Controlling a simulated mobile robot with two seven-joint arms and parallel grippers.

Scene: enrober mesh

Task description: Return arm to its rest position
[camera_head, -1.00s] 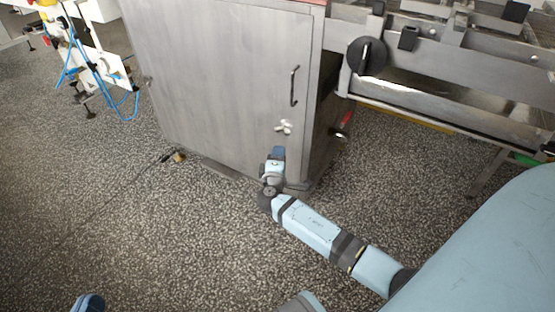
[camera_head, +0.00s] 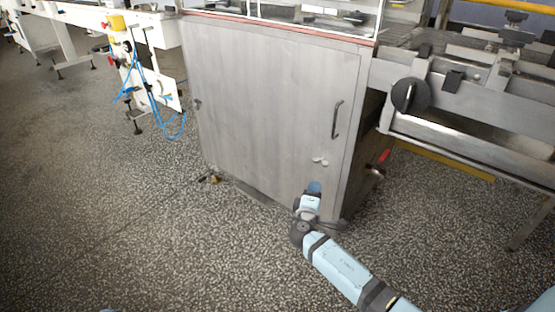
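My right arm (camera_head: 338,262) comes in from the lower right and reaches up in front of the grey metal cabinet (camera_head: 265,100). Its light blue wrist (camera_head: 314,188) is near the cabinet's lower right corner. Two small pale parts just beyond the wrist look like the tips of my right gripper (camera_head: 320,161). They show against the cabinet door, below and left of its handle (camera_head: 337,120). The tips are too small to tell whether they are open or shut, and I cannot tell whether they touch the door. My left gripper is not in view.
A conveyor frame with a black knob (camera_head: 410,96) stands at the right. A red-handled lever (camera_head: 384,156) sticks out beside the cabinet. White equipment with blue hoses (camera_head: 150,85) stands at the upper left. The speckled floor (camera_head: 110,230) is clear at the lower left.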

